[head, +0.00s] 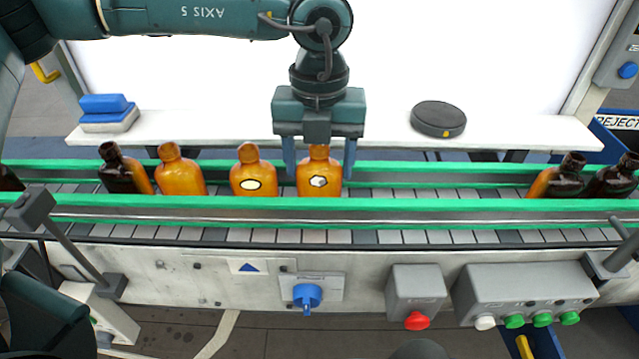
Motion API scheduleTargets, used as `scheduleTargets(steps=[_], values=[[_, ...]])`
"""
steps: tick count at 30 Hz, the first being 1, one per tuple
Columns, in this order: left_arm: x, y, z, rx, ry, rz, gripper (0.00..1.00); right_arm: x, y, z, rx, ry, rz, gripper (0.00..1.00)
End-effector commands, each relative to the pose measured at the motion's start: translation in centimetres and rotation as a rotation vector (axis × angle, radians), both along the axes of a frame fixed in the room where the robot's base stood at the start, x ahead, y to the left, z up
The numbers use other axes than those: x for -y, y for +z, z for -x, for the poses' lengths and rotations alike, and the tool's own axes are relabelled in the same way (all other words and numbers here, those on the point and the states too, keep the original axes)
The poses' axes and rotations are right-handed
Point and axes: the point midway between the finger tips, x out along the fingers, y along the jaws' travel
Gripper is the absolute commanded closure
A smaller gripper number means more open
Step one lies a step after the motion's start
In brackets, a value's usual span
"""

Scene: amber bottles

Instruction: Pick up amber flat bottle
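My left gripper (320,168) points straight down over the conveyor. Its two blue fingers are apart, one on each side of an amber flat bottle (319,190) with a white hexagonal mark. The bottle stands upright on the belt, its top just below the gripper body. I see no clear gap or firm contact at its sides. To its left stand an amber bottle (250,170) with a pale oval mark and a plain amber bottle (180,178). My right gripper is not in view.
Dark brown bottles stand at the left (117,172) and right (570,178) of the belt. Green rails (430,204) line the conveyor. A white ledge behind holds a blue-and-white block (108,112) and a dark round disc (438,118).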

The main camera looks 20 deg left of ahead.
Motion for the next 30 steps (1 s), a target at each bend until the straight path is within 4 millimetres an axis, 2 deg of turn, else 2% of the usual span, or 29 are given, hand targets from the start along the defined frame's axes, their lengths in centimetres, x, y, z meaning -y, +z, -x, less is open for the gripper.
scheduleTargets(steps=[2,13,20,26,30], values=[[0.0,0.0,0.0,0.000,0.000,0.000,0.48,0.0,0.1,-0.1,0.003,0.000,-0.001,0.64],[0.0,0.0,0.0,0.000,0.000,0.000,0.78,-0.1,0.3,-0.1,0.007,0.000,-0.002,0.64],[0.0,0.1,0.0,0.001,0.000,0.001,0.78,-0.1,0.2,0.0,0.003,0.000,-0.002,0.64],[0.2,0.6,0.4,0.001,-0.002,0.002,0.78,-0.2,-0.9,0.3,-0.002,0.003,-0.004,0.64],[0.2,2.8,0.3,0.005,0.001,0.002,0.78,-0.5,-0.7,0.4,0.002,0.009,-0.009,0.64]])
